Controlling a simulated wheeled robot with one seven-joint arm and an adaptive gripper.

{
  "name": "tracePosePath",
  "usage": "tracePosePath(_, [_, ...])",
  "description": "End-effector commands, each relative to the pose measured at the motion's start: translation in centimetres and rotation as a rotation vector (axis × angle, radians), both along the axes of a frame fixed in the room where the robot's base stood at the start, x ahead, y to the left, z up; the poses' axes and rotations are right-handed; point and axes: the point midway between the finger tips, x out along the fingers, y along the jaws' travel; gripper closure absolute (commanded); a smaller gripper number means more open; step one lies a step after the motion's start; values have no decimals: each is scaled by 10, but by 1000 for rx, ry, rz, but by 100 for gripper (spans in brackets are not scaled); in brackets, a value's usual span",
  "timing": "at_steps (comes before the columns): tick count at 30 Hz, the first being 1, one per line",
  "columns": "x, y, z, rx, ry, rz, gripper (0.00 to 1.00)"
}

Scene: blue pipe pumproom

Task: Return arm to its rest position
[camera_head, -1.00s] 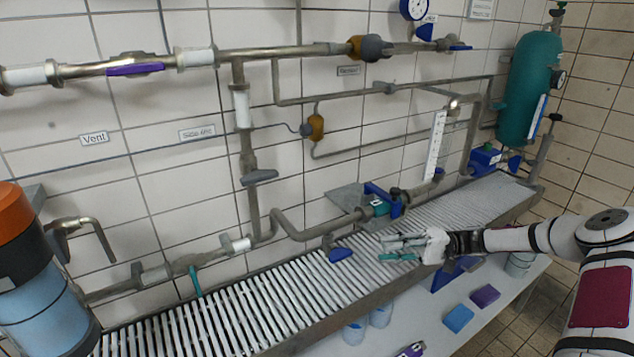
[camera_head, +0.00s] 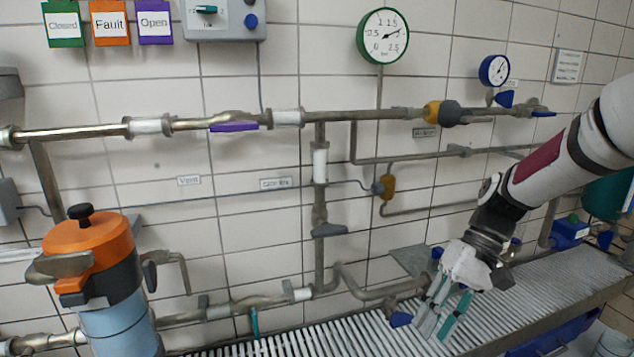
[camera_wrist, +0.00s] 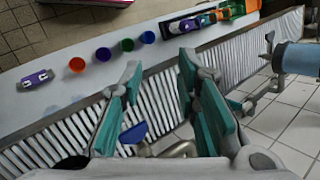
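My gripper (camera_head: 440,312) is at the lower right of the head view, with my arm reaching down to it from the right edge. It hangs above the slatted grating (camera_head: 340,340), in front of the pipes. In the wrist view its two teal-padded fingers (camera_wrist: 158,110) stand apart with nothing between them. The gripper holds nothing. A blue valve handle (camera_head: 401,319) shows just left of the fingers in the head view. It also shows below and between the fingers in the wrist view (camera_wrist: 134,133).
An orange-topped blue canister (camera_head: 95,260) stands at the left. Pipes (camera_head: 360,115) run along the tiled wall. In the wrist view, several coloured cups (camera_wrist: 103,54) and a purple item (camera_wrist: 36,79) sit on a pale bench (camera_wrist: 70,100). A teal tank (camera_head: 606,195) is partly hidden behind my arm.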

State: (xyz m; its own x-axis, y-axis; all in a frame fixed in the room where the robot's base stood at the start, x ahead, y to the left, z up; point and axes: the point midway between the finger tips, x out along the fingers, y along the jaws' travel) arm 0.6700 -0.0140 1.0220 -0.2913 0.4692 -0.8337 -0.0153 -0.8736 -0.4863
Motion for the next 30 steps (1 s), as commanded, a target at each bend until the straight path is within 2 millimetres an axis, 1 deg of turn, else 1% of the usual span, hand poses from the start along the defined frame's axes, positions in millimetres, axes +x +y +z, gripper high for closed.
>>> tracePosePath(1, [-10, 4, 13, -58, -22, 8, 71])
tracePosePath(3, [-23, 6, 26, -128, -50, 11, 71])
tracePosePath(9, [-61, 12, 62, -301, -150, 1, 71])
tracePosePath(15, [-102, 15, 94, -425, -281, -30, 71])
tracePosePath(22, [-150, 14, 119, -502, -452, -81, 71])
tracePosePath(27, [-179, 13, 127, -512, -566, -121, 71])
tracePosePath(30, [-190, 11, 128, -508, -614, -138, 71])
